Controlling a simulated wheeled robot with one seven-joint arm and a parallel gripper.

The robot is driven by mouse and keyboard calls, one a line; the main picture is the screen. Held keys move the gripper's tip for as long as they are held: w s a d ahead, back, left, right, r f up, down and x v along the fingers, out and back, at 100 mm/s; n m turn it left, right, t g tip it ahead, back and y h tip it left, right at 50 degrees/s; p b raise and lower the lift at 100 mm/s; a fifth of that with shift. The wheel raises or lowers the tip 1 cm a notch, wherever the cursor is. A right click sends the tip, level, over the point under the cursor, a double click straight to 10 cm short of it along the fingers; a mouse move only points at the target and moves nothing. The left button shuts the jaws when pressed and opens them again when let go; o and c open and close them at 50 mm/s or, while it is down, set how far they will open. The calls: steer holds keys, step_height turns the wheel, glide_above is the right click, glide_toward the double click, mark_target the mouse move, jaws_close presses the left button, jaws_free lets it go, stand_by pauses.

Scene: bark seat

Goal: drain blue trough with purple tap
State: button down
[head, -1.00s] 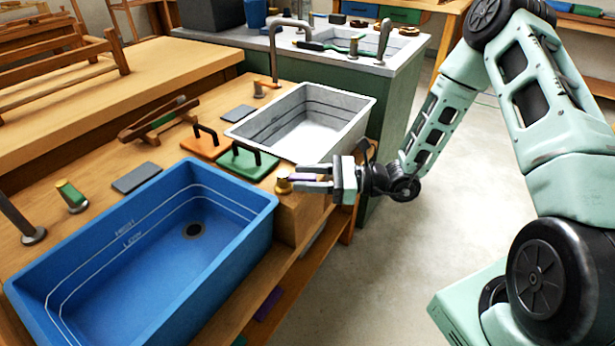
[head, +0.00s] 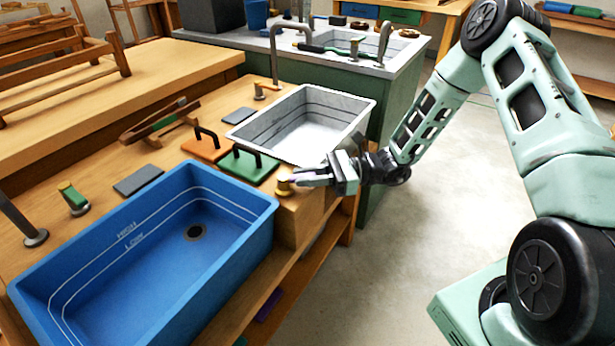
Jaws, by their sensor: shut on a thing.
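The blue trough (head: 235,246) stands at the front left of the bench, with white HIGH and LOW lines on its inner wall. Its dark drain (head: 195,232) shows in the floor; I cannot make out a water surface. The tap with the purple handle (head: 285,188) sits on the bench just right of the trough, its round brass base showing. My gripper (head: 308,179) reaches in from the right, level with the bench top, and is shut on the purple handle. The fingers hide most of the handle.
A green-handled tap (head: 72,200) is behind the trough. A green plate (head: 248,164) and an orange plate (head: 205,147), both with black handles, lie between the trough and a grey-white basin (head: 345,108). Grey floor is clear under my arm.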

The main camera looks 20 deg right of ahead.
steer(key=shift+w+g, duration=0.15)
steer(key=shift+g, duration=0.15)
steer(key=c, duration=1.3)
jaws_free()
steer(key=s+d, duration=0.1)
steer(key=d, duration=0.4)
steer(key=s+d, duration=0.1)
steer(key=d, duration=0.5)
steer(key=s+d, duration=0.1)
steer(key=d, duration=0.5)
steer(key=shift+d, duration=0.1)
